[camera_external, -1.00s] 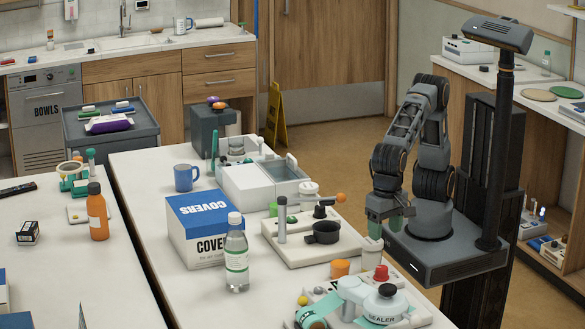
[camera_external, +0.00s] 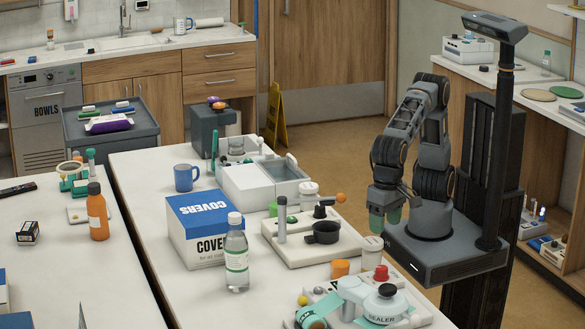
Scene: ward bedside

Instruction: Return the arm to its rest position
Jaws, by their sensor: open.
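My arm is folded above my base at the right of the external view. My gripper (camera_external: 384,216) points down with green-tipped fingers, just past the right edge of the white table (camera_external: 150,210). It is open, and I see nothing held in it. The fingers partly overlap in this view, so the gap between them is hard to make out. A small lidded pot (camera_external: 372,252) stands on the table below and left of the gripper, apart from it.
A clear bottle (camera_external: 236,255) and a covers box (camera_external: 196,230) stand further left. A side counter (camera_external: 520,85) is behind my column.

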